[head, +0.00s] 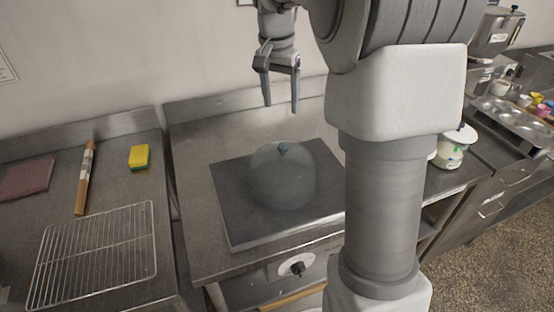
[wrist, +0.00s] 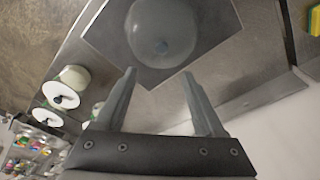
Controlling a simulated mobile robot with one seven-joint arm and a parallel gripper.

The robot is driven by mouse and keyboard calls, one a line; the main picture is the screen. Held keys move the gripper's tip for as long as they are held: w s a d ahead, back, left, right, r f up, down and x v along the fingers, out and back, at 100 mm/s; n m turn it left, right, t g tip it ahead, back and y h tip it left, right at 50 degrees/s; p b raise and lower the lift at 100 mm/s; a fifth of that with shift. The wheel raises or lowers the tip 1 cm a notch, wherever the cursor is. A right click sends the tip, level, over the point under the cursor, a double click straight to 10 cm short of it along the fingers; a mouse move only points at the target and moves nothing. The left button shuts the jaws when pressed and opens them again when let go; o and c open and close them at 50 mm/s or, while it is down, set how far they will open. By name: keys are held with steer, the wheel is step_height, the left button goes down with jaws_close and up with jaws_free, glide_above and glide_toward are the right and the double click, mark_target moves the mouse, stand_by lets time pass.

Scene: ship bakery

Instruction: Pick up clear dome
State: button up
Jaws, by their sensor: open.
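The clear dome (head: 283,178) is see-through, with a dark round knob on top. It stands upright on a dark square plate (head: 233,215) on the metal counter. The dome also shows in the wrist view (wrist: 158,28), near the top edge, with its knob facing the camera. My gripper (head: 281,105) is open and empty, above and behind the dome in the head view. In the wrist view its two fingers (wrist: 160,88) point toward the dome and are apart from it.
White lidded pots (head: 453,148) stand right of the dome, partly behind my arm. A wall is close behind the gripper.

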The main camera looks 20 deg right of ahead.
glide_above(283, 145)
steer(key=s, duration=0.1)
steer(key=f, duration=0.8)
steer(key=shift+a+f, duration=0.2)
steer(key=shift+a, duration=0.1)
steer(key=shift+w+d+f, duration=0.1)
steer(key=shift+w+f, duration=0.1)
steer(key=shift+f, duration=1.3)
steer(key=shift+w+d+f, duration=0.1)
steer(key=shift+w+f, duration=0.05)
steer(key=shift+f, duration=1.35)
steer(key=shift+c, duration=0.3)
jaws_close()
